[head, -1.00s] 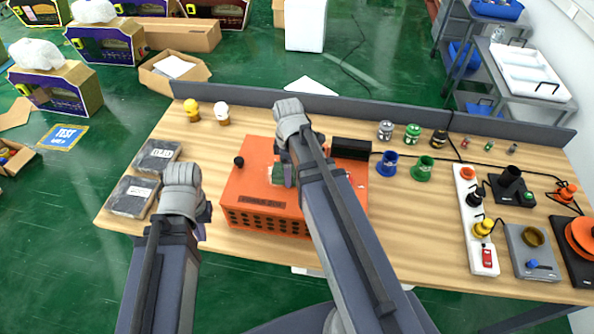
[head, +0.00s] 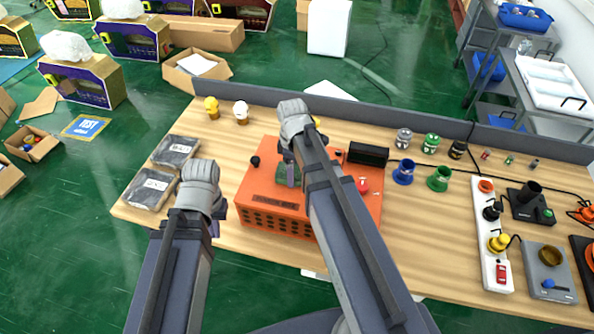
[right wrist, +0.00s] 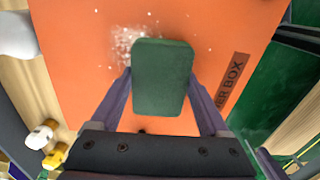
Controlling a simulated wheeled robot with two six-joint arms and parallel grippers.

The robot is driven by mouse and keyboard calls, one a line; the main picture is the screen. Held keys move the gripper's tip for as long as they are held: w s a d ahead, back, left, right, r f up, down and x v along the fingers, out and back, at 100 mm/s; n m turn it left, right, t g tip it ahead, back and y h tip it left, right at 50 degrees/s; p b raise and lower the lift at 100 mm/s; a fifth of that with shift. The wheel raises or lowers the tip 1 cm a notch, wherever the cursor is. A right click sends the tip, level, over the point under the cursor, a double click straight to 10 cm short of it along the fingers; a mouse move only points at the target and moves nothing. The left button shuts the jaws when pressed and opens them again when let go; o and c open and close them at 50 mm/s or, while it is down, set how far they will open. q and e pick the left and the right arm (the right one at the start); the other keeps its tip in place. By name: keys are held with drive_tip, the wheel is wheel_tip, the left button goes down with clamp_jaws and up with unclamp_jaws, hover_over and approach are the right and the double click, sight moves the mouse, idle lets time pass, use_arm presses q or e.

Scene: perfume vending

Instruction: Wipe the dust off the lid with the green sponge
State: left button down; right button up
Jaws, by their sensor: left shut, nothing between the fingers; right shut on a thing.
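The orange power box (head: 268,222) stands on the table, its lid (head: 262,182) facing up. In the right wrist view the lid (right wrist: 85,25) has a whitish dust patch (right wrist: 124,38) just left of and above the sponge, plus scattered specks. The green sponge (right wrist: 163,78) is clamped between the fingers of my right gripper (right wrist: 163,95). In the head view my right gripper (head: 290,175) holds the sponge low over the lid; I cannot tell whether it touches. My right arm hides part of the lid. My left gripper (head: 214,226) is shut and empty, left of the box.
Two dark packets (head: 151,188) lie at the table's left. A white power strip (head: 491,240) lies farther right. A grey rail (head: 390,118) edges the table's back.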

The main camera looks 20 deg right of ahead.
sight(281, 168)
drive_tip(key=shift+w+a, duration=0.6)
drive_tip(key=shift+a, duration=0.25)
drive_tip(key=shift+w+a, duration=0.6)
drive_tip(key=shift+a, duration=0.2)
drive_tip(key=shift+w+d, duration=0.9)
drive_tip(key=shift+w, duration=0.25)
drive_tip(key=shift+s, duration=0.1)
drive_tip(key=shift+s+d+f, duration=0.1)
drive_tip(key=shift+s+d, duration=0.95)
drive_tip(key=shift+d, duration=0.3)
drive_tip(key=shift+s+d, duration=0.45)
drive_tip(key=shift+d, duration=0.35)
drive_tip(key=shift+s+d, duration=0.45)
drive_tip(key=shift+d, duration=0.3)
